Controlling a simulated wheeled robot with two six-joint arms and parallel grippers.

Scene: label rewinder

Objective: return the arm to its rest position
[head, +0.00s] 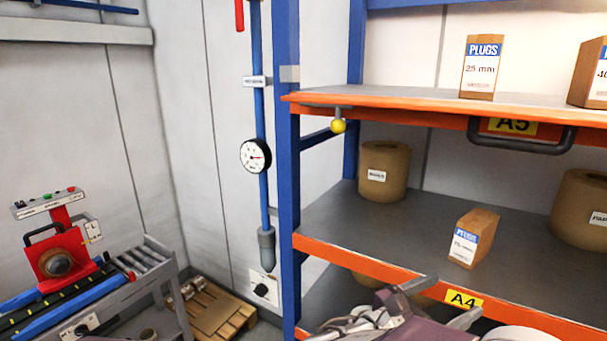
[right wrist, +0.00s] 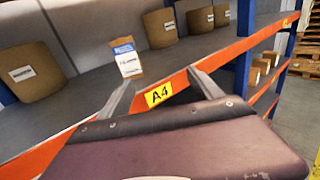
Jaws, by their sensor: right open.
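My right gripper (head: 443,300) is at the bottom of the head view, in front of the orange shelf edge marked A4 (head: 465,299). Its two fingers are spread apart with nothing between them. In the right wrist view the open fingers (right wrist: 160,84) point at the shelf, on either side of the yellow A4 label (right wrist: 158,95). A small brown box with a blue-and-white label (head: 472,240) stands on that shelf beyond the fingertips, apart from them. It also shows in the right wrist view (right wrist: 127,62). My left gripper is in neither view.
The upper A5 shelf (head: 400,112) overhangs the A4 shelf and holds a "PLUGS 25 mm" box (head: 481,67). Brown rolls (head: 384,171) stand on the A4 shelf. A blue rack post (head: 288,170) is left of the gripper. A red machine (head: 62,256) stands at far left.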

